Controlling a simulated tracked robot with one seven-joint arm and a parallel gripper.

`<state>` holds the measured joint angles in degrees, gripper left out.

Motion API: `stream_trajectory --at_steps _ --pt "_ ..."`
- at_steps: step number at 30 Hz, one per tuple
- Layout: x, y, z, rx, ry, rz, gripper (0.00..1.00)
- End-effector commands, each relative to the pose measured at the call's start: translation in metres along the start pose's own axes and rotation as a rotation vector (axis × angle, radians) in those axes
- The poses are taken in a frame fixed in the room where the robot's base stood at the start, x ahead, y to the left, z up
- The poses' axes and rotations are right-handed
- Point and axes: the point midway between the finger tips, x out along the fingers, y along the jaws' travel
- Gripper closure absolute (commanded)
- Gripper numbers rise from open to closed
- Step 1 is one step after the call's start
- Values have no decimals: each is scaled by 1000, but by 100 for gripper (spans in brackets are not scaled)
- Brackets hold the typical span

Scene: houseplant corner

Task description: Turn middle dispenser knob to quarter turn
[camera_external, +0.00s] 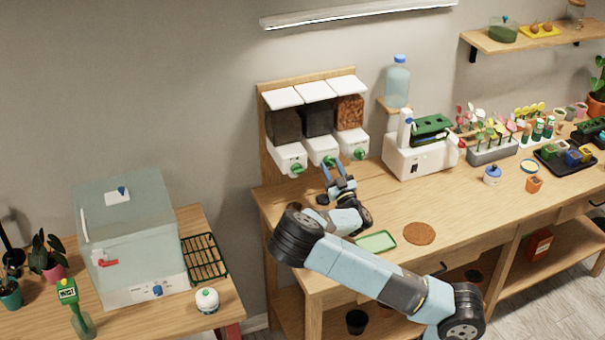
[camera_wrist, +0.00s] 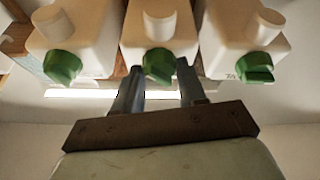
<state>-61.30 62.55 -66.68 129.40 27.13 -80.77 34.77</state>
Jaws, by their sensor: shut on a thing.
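The dispenser has three white units side by side on a wooden backboard (camera_external: 268,130), each with a green knob. The middle knob (camera_external: 329,161) is on the middle unit (camera_external: 320,147); it also shows in the wrist view (camera_wrist: 159,62). My gripper (camera_external: 332,166) reaches up to the middle knob from below and in front. In the wrist view its two fingers (camera_wrist: 160,75) stand on either side of that knob and are shut on it. The fingers partly cover the knob in the external view, so its exact angle is hard to tell. The left knob (camera_wrist: 62,66) and right knob (camera_wrist: 255,68) are untouched.
A white appliance (camera_external: 420,155) with a spray bottle stands right of the dispenser. A water bottle (camera_external: 397,85) stands on a small shelf.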

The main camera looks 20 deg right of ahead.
Motion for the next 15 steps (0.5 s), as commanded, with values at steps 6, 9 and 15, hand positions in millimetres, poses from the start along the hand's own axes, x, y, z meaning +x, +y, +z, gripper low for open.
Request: stream_trajectory --at_steps 6,9,15 --pt "0 3 0 -187 17 -76 90" --pt "0 3 0 -274 23 -114 90" --pt "1 4 0 -439 37 -184 90"
